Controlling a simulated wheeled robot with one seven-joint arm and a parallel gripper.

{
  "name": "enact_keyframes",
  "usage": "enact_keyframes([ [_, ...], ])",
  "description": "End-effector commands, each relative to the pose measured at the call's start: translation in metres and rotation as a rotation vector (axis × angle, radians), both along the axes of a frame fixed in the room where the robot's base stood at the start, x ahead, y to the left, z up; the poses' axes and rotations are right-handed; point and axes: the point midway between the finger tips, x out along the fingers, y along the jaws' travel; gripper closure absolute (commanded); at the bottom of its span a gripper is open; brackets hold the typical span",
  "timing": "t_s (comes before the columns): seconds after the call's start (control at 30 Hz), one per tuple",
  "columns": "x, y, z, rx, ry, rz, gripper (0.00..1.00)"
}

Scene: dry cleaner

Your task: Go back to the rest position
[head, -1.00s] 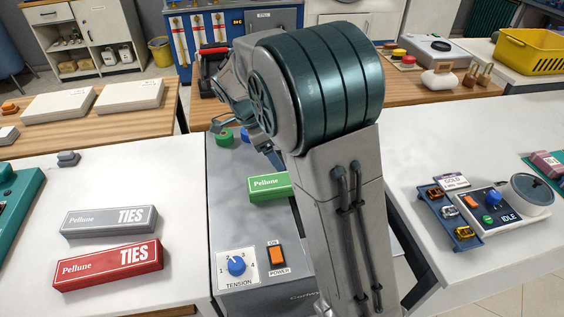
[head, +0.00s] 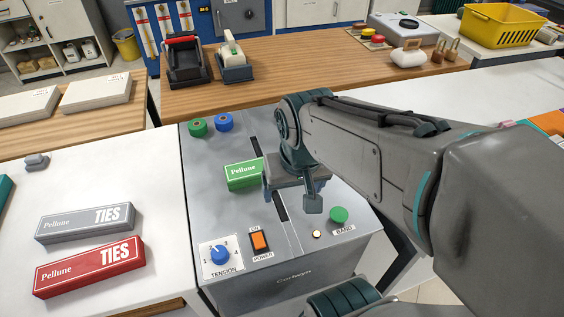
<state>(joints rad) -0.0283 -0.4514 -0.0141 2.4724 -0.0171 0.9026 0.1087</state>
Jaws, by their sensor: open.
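My gripper (head: 300,195) is at the end of my arm, which reaches in from the right of the head view. It hangs over the grey strapping machine (head: 300,268), beside the right end of the green Pellune box (head: 243,174). One finger shows clearly; the other is partly hidden by the wrist. The jaws are open and I see nothing held between them. The green box lies on the machine's top across the dark slot. I cannot tell whether the gripper touches it.
The machine carries a tension dial (head: 221,254), an orange power switch (head: 260,241) and a green band button (head: 339,215). Grey (head: 85,223) and red (head: 90,266) ties boxes lie on the left table. A wooden counter (head: 300,82) stands behind with two tape dispensers.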

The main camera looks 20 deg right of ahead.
Motion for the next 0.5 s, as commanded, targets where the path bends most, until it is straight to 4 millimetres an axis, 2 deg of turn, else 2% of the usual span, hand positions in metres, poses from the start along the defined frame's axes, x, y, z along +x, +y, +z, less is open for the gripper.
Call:
enact_keyframes([
  [0.13,-0.0086,0.0005,-0.0024,-0.01,-0.013,0.062,0.19],
  [0.4,-0.0087,0.0006,-0.0022,-0.011,-0.014,0.069,0.19],
  [0.5,-0.0087,0.0004,0.0053,-0.012,-0.017,0.068,0.19],
])
